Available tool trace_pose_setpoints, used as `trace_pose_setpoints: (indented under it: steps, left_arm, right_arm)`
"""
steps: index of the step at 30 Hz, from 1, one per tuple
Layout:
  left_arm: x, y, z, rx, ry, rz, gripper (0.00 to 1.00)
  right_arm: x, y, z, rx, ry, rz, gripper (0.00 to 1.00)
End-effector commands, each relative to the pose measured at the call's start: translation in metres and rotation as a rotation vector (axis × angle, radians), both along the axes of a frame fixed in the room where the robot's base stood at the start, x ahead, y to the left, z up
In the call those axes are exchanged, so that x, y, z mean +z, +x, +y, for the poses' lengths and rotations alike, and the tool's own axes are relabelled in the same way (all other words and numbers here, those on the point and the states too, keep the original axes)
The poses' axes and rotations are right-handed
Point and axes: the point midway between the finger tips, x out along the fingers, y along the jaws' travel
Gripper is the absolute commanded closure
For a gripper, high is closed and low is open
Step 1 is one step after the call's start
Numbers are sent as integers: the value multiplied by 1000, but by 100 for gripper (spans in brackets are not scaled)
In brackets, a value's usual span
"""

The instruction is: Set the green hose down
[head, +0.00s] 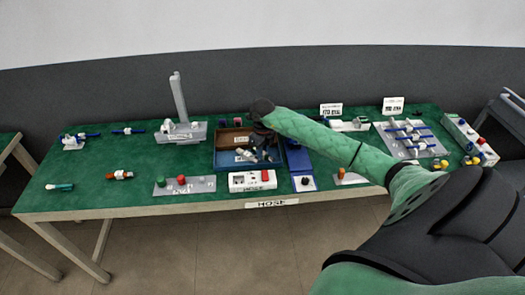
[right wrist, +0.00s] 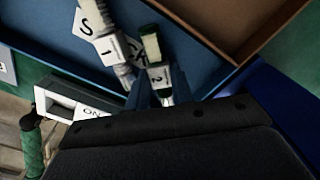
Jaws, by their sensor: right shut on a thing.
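The green hose (right wrist: 151,46) shows in the right wrist view as a short green piece with a pale end and a white tag marked 2 (right wrist: 160,78). My right gripper (right wrist: 158,92) is shut on it near the tag. The hose is over the blue-floored tray (right wrist: 208,48); I cannot tell whether it touches the floor. In the head view my right gripper (head: 264,142) hangs over the tray (head: 228,136), and the held hose is too small to make out. My left gripper is out of view.
A white switch box (head: 252,181) with a red button stands at the tray's front. A blue case (head: 303,183) is close on the right. A grey stand (head: 181,130) is to the left. Loose teal (head: 60,187) and orange (head: 119,175) pieces lie farther left, with bare table between.

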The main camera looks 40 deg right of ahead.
Motion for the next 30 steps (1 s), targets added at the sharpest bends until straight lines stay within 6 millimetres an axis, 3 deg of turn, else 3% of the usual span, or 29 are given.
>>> trace_pose_setpoints:
  steps: [2,3,5,17,30]
  left_arm:
    - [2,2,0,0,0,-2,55]
    - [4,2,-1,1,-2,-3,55]
    - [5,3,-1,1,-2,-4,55]
    - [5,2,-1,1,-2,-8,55]
    - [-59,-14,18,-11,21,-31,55]
  right_arm:
    - [-1,0,0,0,0,0,99]
    - [-1,0,0,0,0,0,75]
    - [-1,0,0,0,0,0,68]
    - [3,0,0,0,0,-1,68]
    - [83,1,-1,0,-3,-2,68]
